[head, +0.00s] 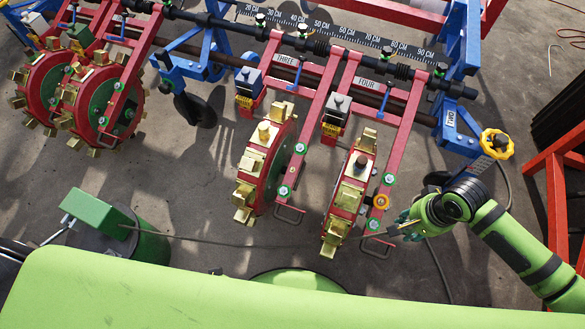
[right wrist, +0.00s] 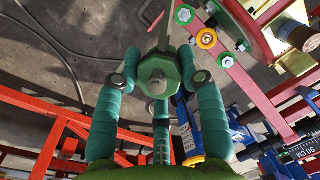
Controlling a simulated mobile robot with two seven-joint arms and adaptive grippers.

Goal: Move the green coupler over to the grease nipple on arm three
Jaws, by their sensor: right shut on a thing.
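My right gripper (head: 405,228) is low on the right, beside the lower end of the arm labelled FOUR (head: 394,130). In the right wrist view its teal fingers (right wrist: 160,95) are closed around a green coupler (right wrist: 158,76) with a hex-shaped face. In the head view the coupler is too small and covered to make out clearly. The arm labelled THREE (head: 309,120) is a red bar left of arm four, well away from the gripper. Round green-and-white fittings (head: 285,191) sit on arm three; I cannot tell which is its grease nipple. My left gripper is not in view.
A hose (head: 230,241) runs from the green pump (head: 105,215) rightward toward my gripper. Gold-and-red punch wheels (head: 262,165) stand beside the arms. An orange ring (head: 381,202) is on arm four. A yellow handwheel (head: 497,144) and red frame (head: 560,180) stand at the right.

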